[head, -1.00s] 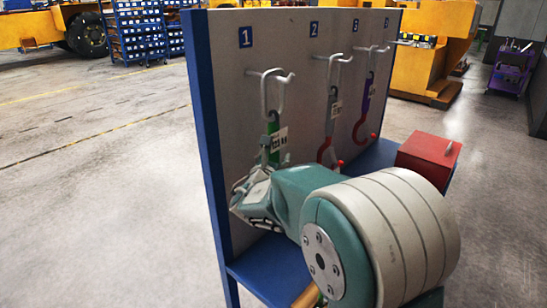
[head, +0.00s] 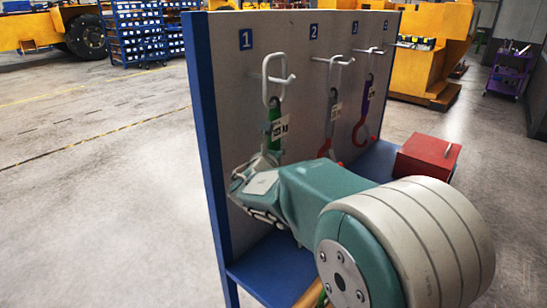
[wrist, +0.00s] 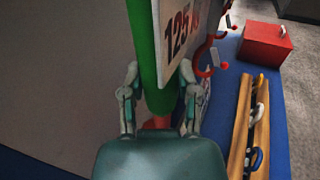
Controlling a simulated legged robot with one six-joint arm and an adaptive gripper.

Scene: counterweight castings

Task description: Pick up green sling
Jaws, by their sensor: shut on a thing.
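The green sling (head: 275,132) hangs upright at peg 1 of the grey board, with a pale metal ring (head: 272,80) at its top and a white tag. The ring's top stands above the peg (head: 288,79), which still appears to pass through the ring. My gripper (head: 264,160) is shut on the sling's lower part, below the tag. In the wrist view the green strap (wrist: 142,45) runs up between the two fingers (wrist: 157,92), and the tag reads "125". The sling's lower end is mostly hidden by my gripper.
A grey sling (head: 333,118) hangs at peg 2 and a purple sling (head: 367,102) at peg 3, both with red hooks. A red box (head: 427,157) stands on the blue shelf (head: 270,270). A wooden rack (wrist: 243,115) lies on the shelf. Open floor is to the left.

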